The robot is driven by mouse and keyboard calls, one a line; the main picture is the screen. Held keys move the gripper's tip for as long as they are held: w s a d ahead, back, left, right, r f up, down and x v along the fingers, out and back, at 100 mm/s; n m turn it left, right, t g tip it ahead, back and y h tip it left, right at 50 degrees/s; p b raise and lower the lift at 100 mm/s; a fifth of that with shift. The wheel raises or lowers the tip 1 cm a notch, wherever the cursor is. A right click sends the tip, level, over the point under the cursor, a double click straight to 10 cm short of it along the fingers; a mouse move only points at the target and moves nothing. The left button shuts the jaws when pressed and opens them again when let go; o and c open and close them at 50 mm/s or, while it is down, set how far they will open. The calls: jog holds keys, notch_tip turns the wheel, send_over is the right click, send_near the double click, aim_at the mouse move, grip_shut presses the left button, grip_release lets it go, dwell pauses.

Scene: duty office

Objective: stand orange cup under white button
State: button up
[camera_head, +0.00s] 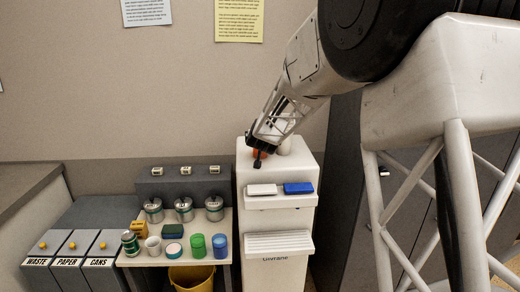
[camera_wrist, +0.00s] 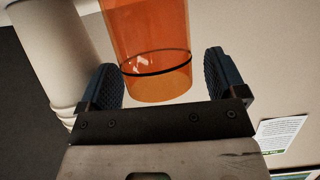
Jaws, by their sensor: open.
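The orange cup (camera_wrist: 155,45) is see-through with a dark band, in the wrist view. It lies between the spread fingers of my gripper (camera_wrist: 160,65), with room visible beside each finger. In the head view only a bit of the orange cup (camera_head: 257,153) shows behind my gripper (camera_head: 256,158), on top of the white dispenser (camera_head: 247,225). The white button (camera_head: 262,189) is on the dispenser's front at left. Below it is a ribbed white shelf (camera_head: 279,240), which is bare. My gripper is open.
A blue button (camera_head: 298,188) sits right of the white one. A pale cylinder (camera_wrist: 50,50) stands close to the left finger in the wrist view. A low table with cups and canisters (camera_head: 184,210) and bins (camera_head: 72,245) stand left of the dispenser.

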dwell(0.3)
jog(key=c, duration=1.1)
jog(key=shift+r, duration=0.1)
jog(key=shift+r, duration=0.9)
jog(key=f+v, duration=0.1)
jog(key=v, duration=0.4)
jog(key=d+f+v, duration=0.1)
jog(key=v, duration=0.4)
jog(key=s+d+f+v, duration=0.1)
jog(key=v, duration=0.5)
jog(key=shift+a, duration=0.1)
